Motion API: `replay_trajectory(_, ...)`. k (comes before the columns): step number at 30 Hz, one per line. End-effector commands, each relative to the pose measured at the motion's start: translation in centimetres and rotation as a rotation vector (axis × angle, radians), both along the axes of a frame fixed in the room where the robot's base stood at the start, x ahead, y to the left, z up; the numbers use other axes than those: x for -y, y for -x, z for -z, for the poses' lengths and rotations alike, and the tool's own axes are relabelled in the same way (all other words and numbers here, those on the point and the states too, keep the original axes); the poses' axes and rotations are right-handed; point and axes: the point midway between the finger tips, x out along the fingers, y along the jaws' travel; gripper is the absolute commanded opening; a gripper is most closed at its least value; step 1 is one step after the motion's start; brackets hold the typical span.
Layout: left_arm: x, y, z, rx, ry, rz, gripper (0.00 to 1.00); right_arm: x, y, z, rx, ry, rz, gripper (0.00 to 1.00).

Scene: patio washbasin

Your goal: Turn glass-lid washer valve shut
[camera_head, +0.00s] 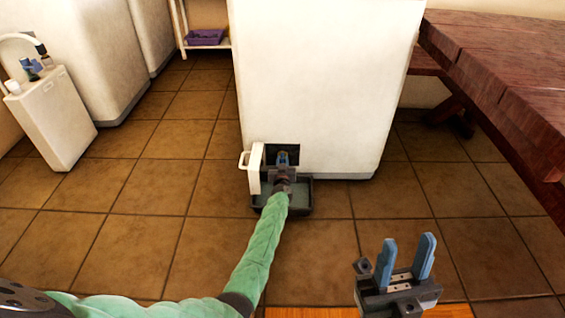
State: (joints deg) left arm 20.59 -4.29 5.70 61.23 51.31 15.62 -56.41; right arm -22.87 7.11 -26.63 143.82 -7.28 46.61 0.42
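A white washer (320,70) stands ahead of me, with an opening (310,153) low on its front. A small white door (254,170) at the opening's left side stands open. My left gripper (283,156) is at the opening, its blue fingers pointing inward. The valve itself is not distinguishable; my gripper and the dark interior hide it. I cannot tell whether the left fingers are closed or touch anything. My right gripper (405,262) is open and empty, fingers up, over the floor at the lower right.
A dark shallow tray (305,200) lies on the tiles under the opening, below my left gripper. A red-brown wooden table (500,60) stands at the right. A white cabinet (52,118) stands at the left, and a purple basket (205,37) sits on a shelf behind. Floor tiles are clear between them.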

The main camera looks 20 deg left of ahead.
Motion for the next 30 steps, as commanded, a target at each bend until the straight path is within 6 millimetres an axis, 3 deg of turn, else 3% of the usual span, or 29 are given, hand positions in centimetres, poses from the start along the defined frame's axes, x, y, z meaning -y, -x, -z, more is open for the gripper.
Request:
replay_trajectory(1, 0.0, 0.0, 0.0, 0.0, 0.0, 0.0, 0.12, 0.0, 0.0, 0.0, 0.001, 0.0, 0.0, 0.36)
replay_trajectory(3, 0.0, 0.0, 0.0, 0.0, 0.0, 0.0, 0.0, 0.0, 0.0, 0.0, 0.001, -0.001, 0.001, 0.36)
replay_trajectory(17, 0.0, 0.0, -0.1, 0.021, 0.074, 0.0, 0.0, 0.0, 0.0, -0.5, 0.005, -0.008, 0.002, 0.36)
replay_trajectory(30, -0.2, 0.1, 0.1, 0.121, 0.424, 0.0, 0.0, -0.1, -0.1, -2.3, 0.051, -0.021, -0.004, 0.36)
